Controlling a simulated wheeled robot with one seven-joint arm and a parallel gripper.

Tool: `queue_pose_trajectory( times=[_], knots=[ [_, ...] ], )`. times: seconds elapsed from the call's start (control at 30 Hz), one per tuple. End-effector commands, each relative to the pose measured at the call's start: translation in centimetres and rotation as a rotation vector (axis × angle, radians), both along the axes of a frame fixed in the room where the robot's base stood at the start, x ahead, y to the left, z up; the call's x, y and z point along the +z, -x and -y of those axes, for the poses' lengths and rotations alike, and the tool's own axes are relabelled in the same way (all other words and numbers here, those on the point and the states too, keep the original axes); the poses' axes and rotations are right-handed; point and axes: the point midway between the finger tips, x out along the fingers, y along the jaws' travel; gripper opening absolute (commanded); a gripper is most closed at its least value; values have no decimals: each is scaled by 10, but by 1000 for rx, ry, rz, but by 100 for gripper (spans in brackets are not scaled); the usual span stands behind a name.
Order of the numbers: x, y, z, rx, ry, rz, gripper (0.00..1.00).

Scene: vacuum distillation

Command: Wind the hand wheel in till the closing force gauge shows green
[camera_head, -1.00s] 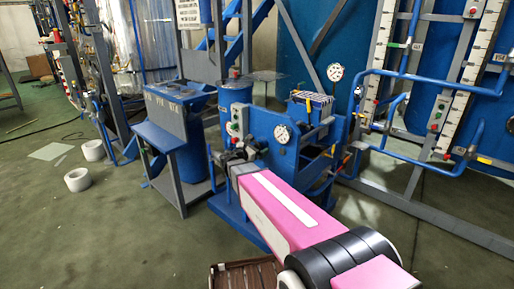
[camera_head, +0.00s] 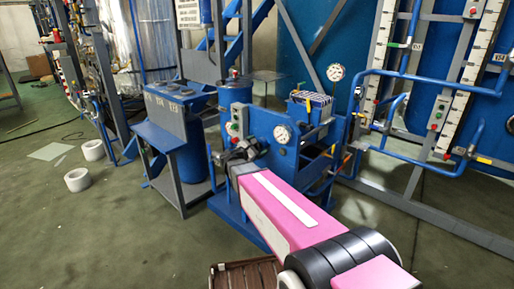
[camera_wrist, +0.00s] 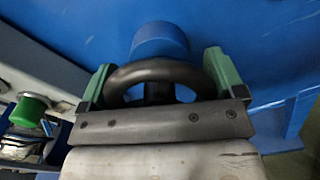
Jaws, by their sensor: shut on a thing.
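The hand wheel (camera_wrist: 160,72) is a dark ring on a blue hub (camera_wrist: 160,40) at the front of the blue machine. My gripper (camera_wrist: 155,82) is shut on the wheel, with a green finger at each side of the rim. In the head view my gripper (camera_head: 240,152) is at the machine's front, where the wheel is mostly hidden by it. A white round gauge (camera_head: 282,134) sits on the blue front plate. A second white round gauge (camera_head: 335,72) stands higher, behind and to the right. The colours on both dials are too small to read.
A green button (camera_wrist: 30,110) on a pale box is close to the left of my gripper. A blue bench (camera_head: 165,135) stands to the left. Blue pipes (camera_head: 420,75) rise at the right. A brown slatted crate (camera_head: 245,275) lies near my arm. The floor at left is mostly clear.

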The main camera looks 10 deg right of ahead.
Motion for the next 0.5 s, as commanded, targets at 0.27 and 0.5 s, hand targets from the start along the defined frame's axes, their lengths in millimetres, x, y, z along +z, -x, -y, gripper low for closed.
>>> queue_pose_trajectory(
  times=[0.27, 0.5],
  knots=[
    [0, 1, 0, -1, -3, 1, 65],
    [0, 0, 0, 0, -2, 1, 100]
  ],
)
